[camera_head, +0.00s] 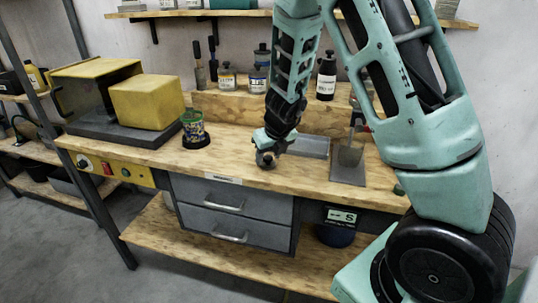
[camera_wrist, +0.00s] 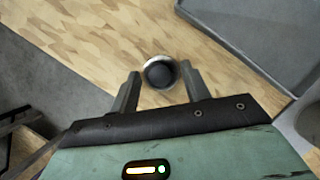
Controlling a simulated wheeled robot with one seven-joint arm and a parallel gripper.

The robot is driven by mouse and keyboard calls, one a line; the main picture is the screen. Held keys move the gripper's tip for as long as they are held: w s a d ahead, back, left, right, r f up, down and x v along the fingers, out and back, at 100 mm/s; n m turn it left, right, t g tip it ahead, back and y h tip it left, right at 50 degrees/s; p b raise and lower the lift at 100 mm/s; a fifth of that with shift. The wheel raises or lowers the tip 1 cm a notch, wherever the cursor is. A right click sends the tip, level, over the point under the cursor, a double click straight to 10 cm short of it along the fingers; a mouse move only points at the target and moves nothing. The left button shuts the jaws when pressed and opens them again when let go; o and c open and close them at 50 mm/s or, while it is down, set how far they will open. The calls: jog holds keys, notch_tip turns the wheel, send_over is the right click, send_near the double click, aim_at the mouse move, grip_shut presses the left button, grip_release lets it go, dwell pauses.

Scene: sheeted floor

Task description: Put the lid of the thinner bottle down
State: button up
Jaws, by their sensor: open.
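A round dark lid-like piece with a pale rim (camera_wrist: 159,71) shows on the wooden workbench in the wrist view. My gripper (camera_wrist: 160,74) is open, with one finger on each side of this piece; a gap shows at each side. In the head view my gripper (camera_head: 267,158) points down low over the bench's front part, and the piece is hard to make out there. I cannot tell which is the thinner bottle.
The wooden workbench (camera_head: 230,160) has a grey tray (camera_head: 308,146) behind my gripper and a metal plate-like stand (camera_head: 348,172) to the right. Bare wood lies left of my gripper.

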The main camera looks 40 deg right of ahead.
jog(key=d+p+v, duration=0.1)
jog(key=p+v, duration=0.6)
jog(key=v, duration=0.5)
jog(key=s+a+r+n+g+y, duration=0.15)
jog(key=s+a+n, duration=0.25)
jog(key=a+n, duration=0.6)
jog(key=s+a+r+n+g+y, duration=0.1)
jog(key=s+a+r+n+y, duration=0.1)
jog(key=s+a+n, duration=0.55)
jog(key=s+a+r+n+g+h, duration=0.1)
jog(key=s+a+n, duration=0.3)
jog(key=n, duration=1)
jog(key=s+a+r+n+g+h, duration=0.1)
jog(key=s+a+n, duration=0.4)
jog(key=s+n, duration=0.5)
jog(key=r+n, duration=0.1)
jog(key=n, duration=0.2)
jog(key=shift+n, duration=0.35)
